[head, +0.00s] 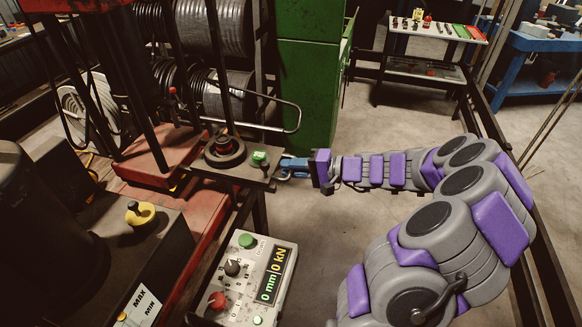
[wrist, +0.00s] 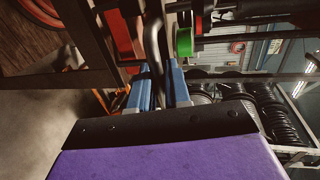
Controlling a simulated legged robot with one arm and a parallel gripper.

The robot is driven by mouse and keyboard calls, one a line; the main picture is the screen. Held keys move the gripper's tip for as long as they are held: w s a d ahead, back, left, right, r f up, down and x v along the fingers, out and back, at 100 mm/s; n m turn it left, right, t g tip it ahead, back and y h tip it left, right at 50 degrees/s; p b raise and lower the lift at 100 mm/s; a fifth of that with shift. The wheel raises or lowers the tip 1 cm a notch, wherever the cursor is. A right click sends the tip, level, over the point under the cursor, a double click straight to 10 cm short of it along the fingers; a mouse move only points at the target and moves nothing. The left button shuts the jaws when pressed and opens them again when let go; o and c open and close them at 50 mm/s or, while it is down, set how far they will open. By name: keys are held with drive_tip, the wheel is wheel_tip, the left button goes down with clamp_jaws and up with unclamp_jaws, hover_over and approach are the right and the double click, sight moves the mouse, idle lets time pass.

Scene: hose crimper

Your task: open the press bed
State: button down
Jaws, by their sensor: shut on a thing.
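The press bed (head: 254,176) is a dark flat plate in the middle of the head view. It carries a black round fitting (head: 224,150) and a small green button (head: 260,157). A bent grey metal handle (wrist: 153,45) shows in the wrist view between my blue fingers. My gripper (head: 284,168) is at the right end of the plate in the head view, and it also shows in the wrist view (wrist: 160,80). It is shut on the handle. The fingers partly hide the handle in the head view.
A control box (head: 249,278) reading 0 mm and 0 kN stands below the plate. A green cabinet (head: 308,85) stands behind. A thin bent metal rod (head: 286,103) reaches out above the plate. Open concrete floor (head: 395,122) lies to the right.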

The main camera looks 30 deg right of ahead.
drive_tip(key=c, duration=1.3)
unclamp_jaws()
drive_tip(key=shift+a+f, duration=0.1)
drive_tip(key=shift+f, duration=0.1)
drive_tip(key=p+v, duration=0.3)
drive_tip(key=v, duration=1.4)
drive_tip(key=shift+d, duration=0.3)
drive_tip(key=shift+a, duration=0.1)
